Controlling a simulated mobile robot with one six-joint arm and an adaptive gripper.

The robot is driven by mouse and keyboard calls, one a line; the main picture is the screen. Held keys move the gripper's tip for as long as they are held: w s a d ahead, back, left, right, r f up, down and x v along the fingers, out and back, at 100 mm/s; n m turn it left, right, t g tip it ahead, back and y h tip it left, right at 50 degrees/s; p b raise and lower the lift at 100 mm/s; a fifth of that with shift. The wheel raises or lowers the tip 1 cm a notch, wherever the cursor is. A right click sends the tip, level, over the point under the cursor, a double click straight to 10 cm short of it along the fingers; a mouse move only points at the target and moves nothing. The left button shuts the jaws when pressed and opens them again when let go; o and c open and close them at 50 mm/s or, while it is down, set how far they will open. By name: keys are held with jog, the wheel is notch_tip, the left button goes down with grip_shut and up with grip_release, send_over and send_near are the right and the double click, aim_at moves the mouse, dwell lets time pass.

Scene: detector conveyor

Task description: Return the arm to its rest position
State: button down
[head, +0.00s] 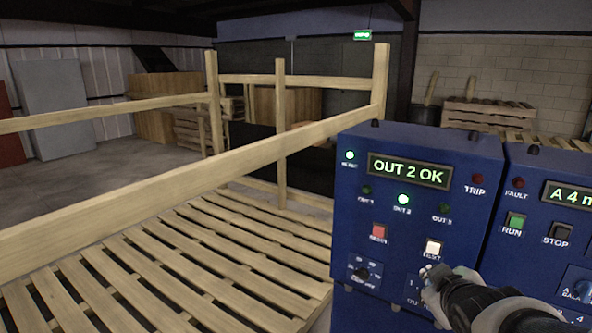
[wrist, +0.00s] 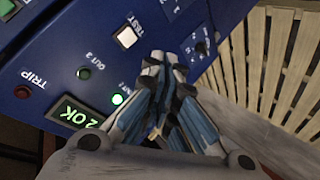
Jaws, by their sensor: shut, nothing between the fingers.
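My gripper (head: 436,284) is at the lower right of the head view, in front of the lower part of a blue control box (head: 345,225). Its fingers are closed together with nothing between them. In the wrist view my gripper (wrist: 164,62) points at the blue panel, just beside the lit white TEST button (wrist: 127,37). I cannot tell whether the fingertips touch the panel. The box's display (head: 410,171) reads "OUT 2 OK", and the green OUT 2 lamp (head: 403,199) is lit. My gripper and arm cover part of the panel's lower right.
A second blue box (head: 515,190) with RUN and STOP buttons stands at the right. A wooden slatted platform with a rail (head: 190,180) fills the left and middle. Stacked pallets (head: 490,115) stand at the back right. Open floor (head: 80,180) lies beyond the rail.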

jog(key=s+a+f+m+g+y, duration=0.1)
jog(key=s+a, duration=0.3)
jog(key=s, duration=0.4)
jog(key=s+a+f+m+g, duration=0.1)
jog(key=s+a+m+g, duration=0.1)
jog(key=s, duration=0.6)
jog(key=s+a+f+m+g+y, duration=0.1)
jog(key=s+a+m+g, duration=0.1)
jog(key=s+a+g, duration=0.2)
jog(key=s+a, duration=0.3)
jog(key=s, duration=0.1)
jog(key=shift+s+f+y, duration=0.25)
jog(key=shift+f+y, duration=0.05)
jog(key=shift+f, duration=0.05)
